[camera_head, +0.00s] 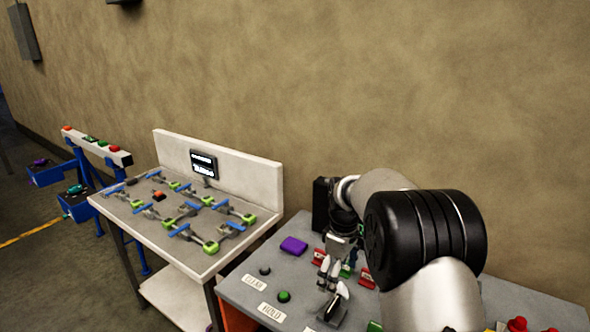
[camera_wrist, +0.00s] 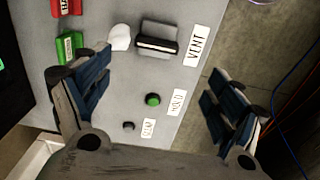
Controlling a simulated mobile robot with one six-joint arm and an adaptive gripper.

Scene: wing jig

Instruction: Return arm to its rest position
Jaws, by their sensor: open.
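My gripper (camera_head: 330,272) is over the grey control panel (camera_head: 240,289) in the head view, in front of my arm's black and silver links. In the wrist view my gripper (camera_wrist: 158,95) is open, its two dark blue-padded fingers wide apart with nothing between them. Beyond the fingertips lie the panel (camera_wrist: 105,88), a black lever block (camera_wrist: 157,38) with a white knob (camera_wrist: 120,38) beside it, and the floor past the panel edge. I cannot tell how far the fingers are above the panel.
A green button (camera_head: 284,296), a small black button (camera_head: 265,270), a purple block (camera_head: 293,246) and red switches (camera_head: 366,277) are on the panel. Left of it stands a workbench (camera_head: 172,250) with blue and green clamps and a small display (camera_head: 203,164). A wall (camera_head: 400,90) rises behind.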

